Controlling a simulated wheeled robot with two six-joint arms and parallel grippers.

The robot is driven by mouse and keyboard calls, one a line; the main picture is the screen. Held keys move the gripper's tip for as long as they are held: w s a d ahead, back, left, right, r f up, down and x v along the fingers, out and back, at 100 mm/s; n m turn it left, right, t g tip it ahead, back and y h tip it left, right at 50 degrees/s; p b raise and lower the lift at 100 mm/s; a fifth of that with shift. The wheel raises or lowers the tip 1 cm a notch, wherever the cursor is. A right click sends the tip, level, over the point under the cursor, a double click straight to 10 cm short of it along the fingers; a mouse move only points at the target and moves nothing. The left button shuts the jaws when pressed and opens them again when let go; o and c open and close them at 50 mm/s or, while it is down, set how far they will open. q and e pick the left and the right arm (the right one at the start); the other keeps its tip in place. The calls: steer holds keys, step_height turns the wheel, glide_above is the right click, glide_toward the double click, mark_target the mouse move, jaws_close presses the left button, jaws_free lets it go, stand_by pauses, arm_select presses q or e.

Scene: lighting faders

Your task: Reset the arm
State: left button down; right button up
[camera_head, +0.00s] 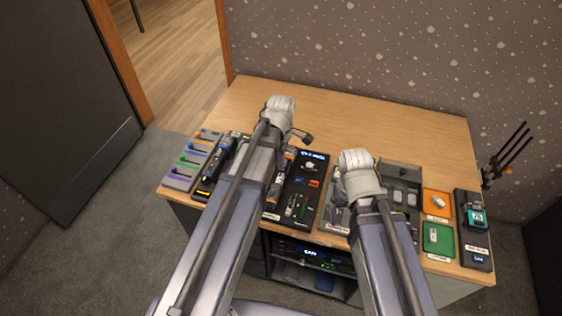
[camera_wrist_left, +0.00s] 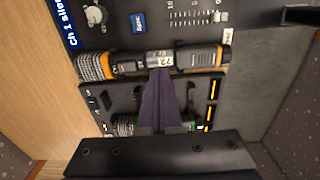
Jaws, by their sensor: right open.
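My left arm reaches over the desk in the head view, with its pale wrist (camera_head: 280,108) above the left-hand panels. In the left wrist view my left gripper (camera_wrist_left: 162,78) has its fingers together on a dark microphone with an orange ring (camera_wrist_left: 205,57). The microphone lies level across the picture, its mesh head to the left and a number label at the middle. The fingertips cover part of it. My right arm's pale wrist (camera_head: 358,172) is over the middle of the desk; its open fingers are hidden beneath the arm in the head view.
A black fader panel (camera_head: 316,178) lies beside the left gripper. A board with coloured sliders (camera_head: 190,162) is at the left end. Orange (camera_head: 437,202) and green (camera_head: 439,238) trays and a dark device (camera_head: 474,218) are at the right. The desk's back (camera_head: 360,115) is clear.

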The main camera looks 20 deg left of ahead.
arm_select(q)
steer(key=shift+r, duration=0.35)
